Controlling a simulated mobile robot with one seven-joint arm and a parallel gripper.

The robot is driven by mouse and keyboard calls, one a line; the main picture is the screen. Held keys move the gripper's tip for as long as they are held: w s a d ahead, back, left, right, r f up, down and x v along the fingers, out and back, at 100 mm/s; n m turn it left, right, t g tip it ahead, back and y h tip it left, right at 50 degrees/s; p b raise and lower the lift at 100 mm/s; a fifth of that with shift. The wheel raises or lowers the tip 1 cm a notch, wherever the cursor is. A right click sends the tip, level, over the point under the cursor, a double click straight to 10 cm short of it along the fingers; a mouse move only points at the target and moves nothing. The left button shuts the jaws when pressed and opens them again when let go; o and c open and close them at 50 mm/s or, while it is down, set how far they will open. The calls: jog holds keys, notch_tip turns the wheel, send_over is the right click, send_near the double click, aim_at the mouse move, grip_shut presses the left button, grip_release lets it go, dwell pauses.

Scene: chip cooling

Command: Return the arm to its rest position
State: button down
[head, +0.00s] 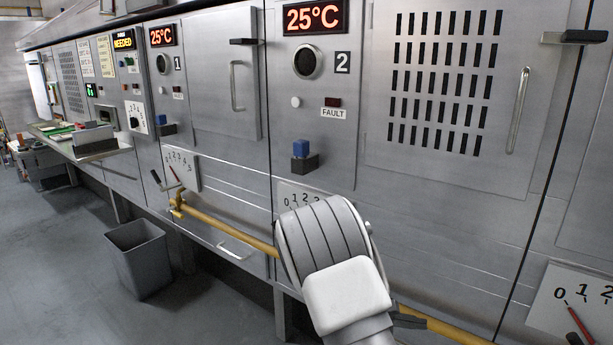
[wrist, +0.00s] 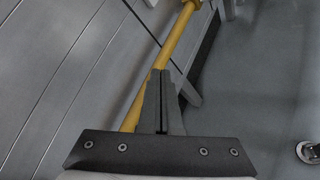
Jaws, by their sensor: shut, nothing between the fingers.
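My gripper shows in the wrist view (wrist: 161,76) with its two dark fingers pressed together and nothing between them. It points down along the front of the metal cabinets, in front of a yellow rail (wrist: 178,40). In the head view my white and grey wrist stands before the lower front of cabinet 2 and hides part of its dial plate (head: 290,192). Only a dark edge of the gripper (head: 409,321) shows there, to the right of the wrist, close to the yellow rail (head: 232,230). I cannot tell whether they touch.
Cabinet 2 has a door with a handle (head: 518,110), a blue switch (head: 301,149) and a 25°C display (head: 315,18). A grey bin (head: 138,258) stands on the floor at left. A shelf (head: 95,143) juts out farther back. The floor at lower left is clear.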

jog(key=s+a+r+m+t+y, duration=0.1)
jog(key=s+a+r+m+y, duration=0.3)
jog(key=s+r, duration=0.4)
jog(key=s+a+r+m+t+y, duration=0.1)
jog(key=s+a+r+m+y, duration=0.35)
jog(key=s, duration=0.45)
jog(key=s+a+r+m+t+y, duration=0.1)
jog(key=s+a+r+m+y, duration=0.2)
jog(key=s+r, duration=0.6)
notch_tip(320, 180, up, 20)
jog(key=y+p, duration=0.1)
jog(key=p, duration=1.9)
jog(key=shift+d, duration=0.25)
jog(key=shift+m+y, duration=0.25)
